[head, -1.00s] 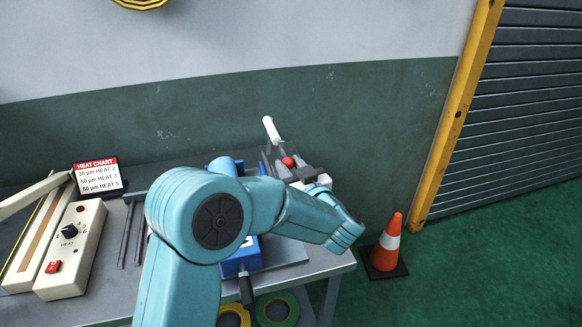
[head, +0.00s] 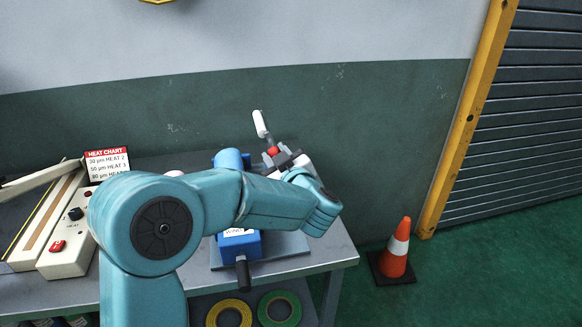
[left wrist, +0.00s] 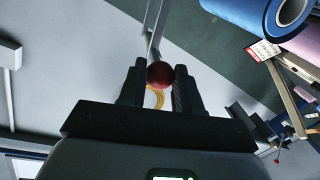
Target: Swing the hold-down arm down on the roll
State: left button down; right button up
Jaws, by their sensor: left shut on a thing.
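The hold-down arm is a thin grey bar with a white roller (head: 260,123) at its upper end and a red ball knob (head: 272,151) below. My left gripper (head: 281,159) is on the knob. In the left wrist view, the red knob (left wrist: 160,75) sits between my left gripper's fingers (left wrist: 158,88), which are shut on it. A blue roll (head: 232,160) stands behind my left arm, mostly hidden. In the wrist view, the blue roll (left wrist: 288,14) and a pink roll (left wrist: 305,45) show at upper right. My right gripper is not in view.
A blue winder base (head: 238,246) with a black handle stands at the bench's right end. A heat sealer (head: 75,235) and heat chart (head: 108,165) are at left. Yellow and green tape rolls (head: 279,308) lie below. An orange cone (head: 396,250) stands right of the bench.

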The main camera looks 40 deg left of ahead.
pick_arm(q)
jog(key=s+a+f+n+t+h+b, duration=0.1)
jog(key=s+a+f+n+h+b, duration=0.1)
jog(key=s+a+f+n+b, duration=0.3)
jog(key=shift+s+a+f+n+b, duration=0.4)
jog(key=shift+s+f+n+b, duration=0.85)
jog(key=shift+n+b, duration=3.8)
jog(key=shift+w+f+m+b, duration=0.2)
jog(key=shift+m+b, duration=0.4)
jog(key=shift+m, duration=0.05)
jog(key=shift+w+f+m+b, duration=0.15)
jog(key=shift+w+m+b, duration=0.05)
jog(key=shift+m+b, duration=0.4)
jog(key=c, duration=0.8)
grip_release()
jog(key=shift+s+a+p+v, duration=0.1)
jog(key=shift+p+v, duration=0.55)
jog(key=shift+v, duration=3.45)
jog(key=shift+s+a+p+v, duration=0.15)
jog(key=shift+p+v, duration=0.5)
jog(key=shift+v, duration=3.45)
